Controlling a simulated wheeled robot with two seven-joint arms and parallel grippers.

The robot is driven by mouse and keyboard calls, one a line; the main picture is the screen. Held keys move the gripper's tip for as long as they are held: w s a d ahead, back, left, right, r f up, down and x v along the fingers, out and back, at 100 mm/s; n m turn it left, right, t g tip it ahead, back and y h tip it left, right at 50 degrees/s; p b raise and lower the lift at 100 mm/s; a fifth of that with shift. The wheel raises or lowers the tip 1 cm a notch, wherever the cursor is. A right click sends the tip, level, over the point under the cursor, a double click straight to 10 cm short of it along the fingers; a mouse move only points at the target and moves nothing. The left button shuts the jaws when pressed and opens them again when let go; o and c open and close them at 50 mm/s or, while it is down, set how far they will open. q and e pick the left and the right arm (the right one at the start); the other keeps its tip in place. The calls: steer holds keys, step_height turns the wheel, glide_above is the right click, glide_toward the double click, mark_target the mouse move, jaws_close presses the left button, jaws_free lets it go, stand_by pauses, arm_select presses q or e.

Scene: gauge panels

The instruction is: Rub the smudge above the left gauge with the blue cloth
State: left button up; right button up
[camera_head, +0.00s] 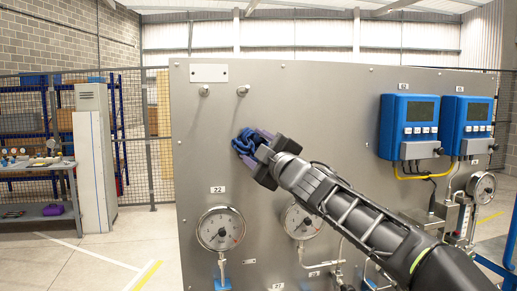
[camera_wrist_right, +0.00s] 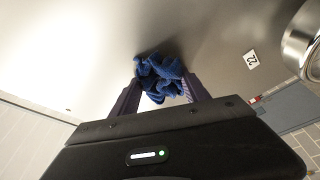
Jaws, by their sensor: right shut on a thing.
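The blue cloth (camera_head: 242,142) is bunched between the fingers of my right gripper (camera_head: 256,146), at the grey panel above the left gauge (camera_head: 221,229) and its "22" label. In the right wrist view the cloth (camera_wrist_right: 161,78) shows crumpled between the two fingers, at or very close to the panel surface; I cannot tell whether it presses. A dim dark patch (camera_wrist_right: 148,53) shows beside the cloth there; I cannot tell smudge from shadow. The gauge's metal rim (camera_wrist_right: 300,42) shows at upper right. My left gripper is not in view.
Two pegs (camera_head: 242,90) stick out of the panel (camera_head: 300,95) above the cloth. A second gauge (camera_head: 299,220) sits partly behind my right arm. Blue boxes (camera_head: 409,127) with cables are at right. The panel's upper middle is clear.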

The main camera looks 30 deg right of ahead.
mark_target(237, 146)
steer(key=shift+a, duration=0.2)
steer(key=a+b, duration=0.2)
steer(key=shift+w+a+f+b, duration=0.25)
steer(key=shift+w+a+b, duration=0.05)
steer(key=shift+w, duration=0.05)
steer(key=shift+w+a+r+b, duration=0.2)
steer(key=shift+a+b, duration=0.15)
steer(key=shift+a, duration=0.3)
steer(key=shift+d, duration=0.1)
steer(key=shift+s, duration=0.15)
steer(key=shift+s, duration=0.5)
steer(key=shift+s+a+b, duration=0.25)
steer(key=shift+s+b, duration=0.05)
steer(key=shift+s, duration=0.5)
steer(key=shift+s+a+b, duration=0.25)
steer(key=shift+s, duration=0.5)
steer(key=shift+s+a+b, duration=0.25)
steer(key=shift+s+b, duration=0.05)
steer(key=shift+s, duration=0.5)
